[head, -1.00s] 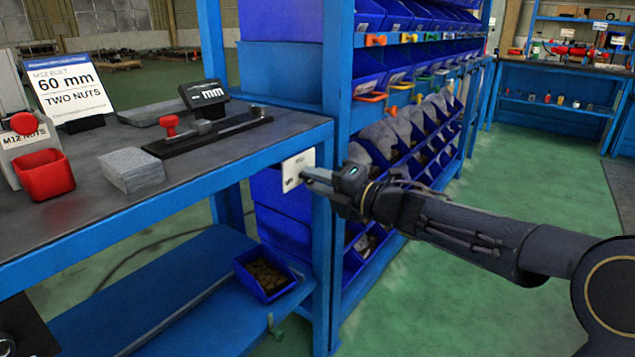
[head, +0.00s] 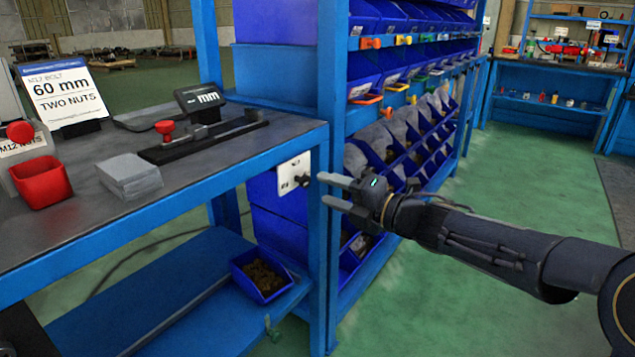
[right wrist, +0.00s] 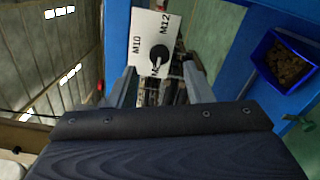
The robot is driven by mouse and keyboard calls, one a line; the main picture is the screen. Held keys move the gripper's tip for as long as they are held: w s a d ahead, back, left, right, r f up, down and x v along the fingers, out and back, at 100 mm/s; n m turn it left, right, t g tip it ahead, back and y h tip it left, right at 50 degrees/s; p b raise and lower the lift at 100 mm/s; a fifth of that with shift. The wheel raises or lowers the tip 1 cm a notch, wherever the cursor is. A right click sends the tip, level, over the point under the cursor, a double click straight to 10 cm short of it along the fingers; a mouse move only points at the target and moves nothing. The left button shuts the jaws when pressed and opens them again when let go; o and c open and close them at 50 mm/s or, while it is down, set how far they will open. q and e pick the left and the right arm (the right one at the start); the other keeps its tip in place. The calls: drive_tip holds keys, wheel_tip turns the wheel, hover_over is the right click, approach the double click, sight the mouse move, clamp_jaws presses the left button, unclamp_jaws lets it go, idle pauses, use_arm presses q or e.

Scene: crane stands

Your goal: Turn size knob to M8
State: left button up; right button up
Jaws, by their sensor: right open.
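The size knob (head: 303,180) is a small dark round knob on a white plate (head: 284,182) at the bench's right end. In the right wrist view the black knob (right wrist: 159,53) shows between the fingers, on the white plate (right wrist: 145,35). M10 reads on the plate's left and M12 on its right. The knob's pale pointer line points down the picture towards a third label starting with M, the rest unreadable. My right gripper (head: 323,188) is open and empty, its fingertips a short gap to the right of the knob. My left gripper is not in view.
The bench top (head: 225,152) carries a black gauge with a red knob (head: 166,128), a grey block (head: 130,175), a red bin (head: 42,182) and a sign (head: 65,92). A blue post (head: 318,250) stands beside the plate. A blue bin (head: 262,276) sits on the lower shelf.

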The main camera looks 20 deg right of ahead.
drive_tip(key=v, duration=0.3)
drive_tip(key=shift+d, duration=0.1)
idle(0.3)
drive_tip(key=s+d+f+m+h, duration=0.2)
drive_tip(key=s+d+m+h, duration=0.3)
drive_tip(key=m, duration=0.5)
drive_tip(key=s+d+f+m+h, duration=0.2)
drive_tip(key=s+d+m+h, duration=0.2)
drive_tip(key=m+h, duration=0.45)
drive_tip(key=s+a+f+m+g+y, duration=0.35)
drive_tip(key=s+a+f+m, duration=0.3)
drive_tip(key=s, duration=0.35)
drive_tip(key=s+a+f+m+g+y, duration=0.3)
drive_tip(key=s+a+f+m+g, duration=0.3)
drive_tip(key=s, duration=0.4)
wheel_tip(320, 180, up, 36)
drive_tip(key=d+p, duration=0.1)
drive_tip(key=p, duration=3.6)
drive_tip(key=shift+d+n+t+p, duration=0.3)
drive_tip(key=shift+d+t, duration=0.05)
drive_tip(key=shift+t, duration=0.1)
